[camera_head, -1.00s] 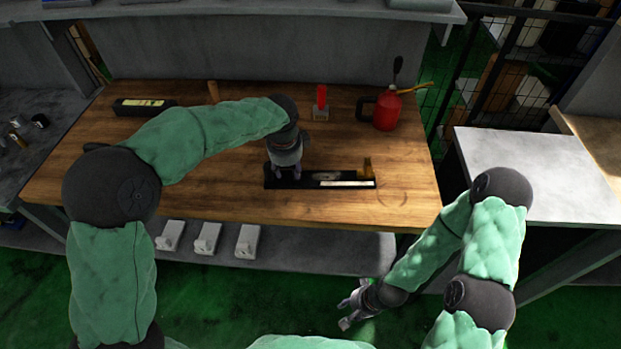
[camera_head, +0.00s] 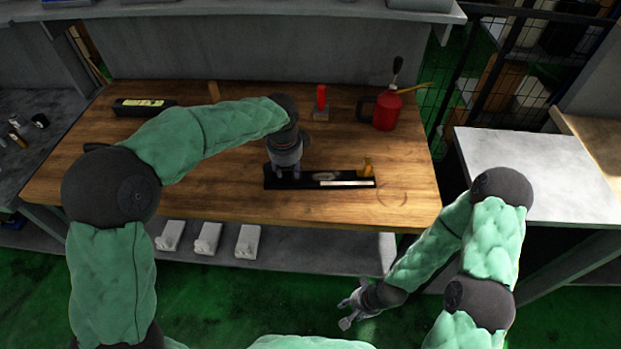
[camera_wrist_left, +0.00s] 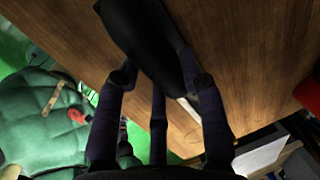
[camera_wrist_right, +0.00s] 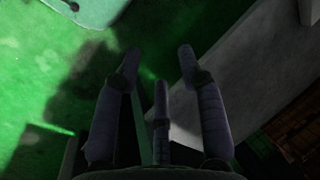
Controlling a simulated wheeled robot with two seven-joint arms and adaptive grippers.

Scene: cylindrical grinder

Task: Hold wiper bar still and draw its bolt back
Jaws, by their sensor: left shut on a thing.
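The wiper bar (camera_head: 345,178) is a long black bar with a pale label strip, lying on the wooden bench in the head view. Its bolt appears to be the small brass-coloured piece (camera_head: 367,167) at the bar's right end. My left gripper (camera_head: 287,176) comes down from above and is shut on the bar's left part. In the left wrist view the black bar (camera_wrist_left: 145,35) lies between its fingers; the bolt cannot be made out there. My right gripper (camera_head: 350,309) is low in front of the bench, away from the bar. Its fingers stand apart and empty in the right wrist view (camera_wrist_right: 158,68).
On the bench (camera_head: 220,200) are another black bar (camera_head: 143,106), a red-handled item (camera_head: 321,103) and a red oil can (camera_head: 386,111). Several pale blocks (camera_head: 208,238) sit on the shelf below. The bench right of the bar is clear.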

